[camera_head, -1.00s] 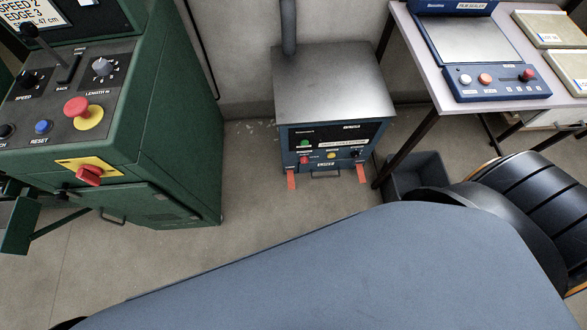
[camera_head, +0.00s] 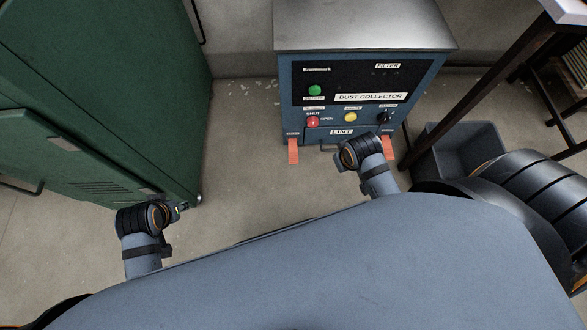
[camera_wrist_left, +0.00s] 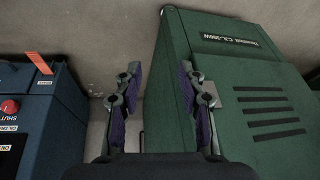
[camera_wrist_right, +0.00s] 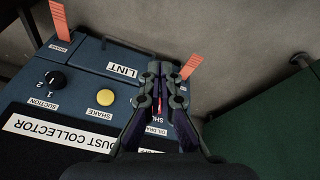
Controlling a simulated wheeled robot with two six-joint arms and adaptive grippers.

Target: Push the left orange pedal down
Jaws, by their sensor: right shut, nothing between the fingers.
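The left orange pedal (camera_head: 293,150) sticks out at the foot of the blue dust collector (camera_head: 315,134), at its left front corner. It also shows in the left wrist view (camera_wrist_left: 38,63) and, partly behind the right fingers, in the right wrist view (camera_wrist_right: 190,66). My right gripper (camera_wrist_right: 163,70) is shut and empty over the collector's front, its tips beside that pedal in the picture; contact cannot be told. In the head view its wrist hides its fingers. My left gripper (camera_wrist_left: 160,76) is open and empty, near the green machine's lower corner, left of the pedal.
A second orange pedal (camera_head: 388,147) is at the collector's right front. The green machine (camera_head: 90,90) stands left. A grey bin (camera_head: 458,155) and table leg (camera_head: 490,85) are right. Floor (camera_head: 240,140) between machine and collector is clear.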

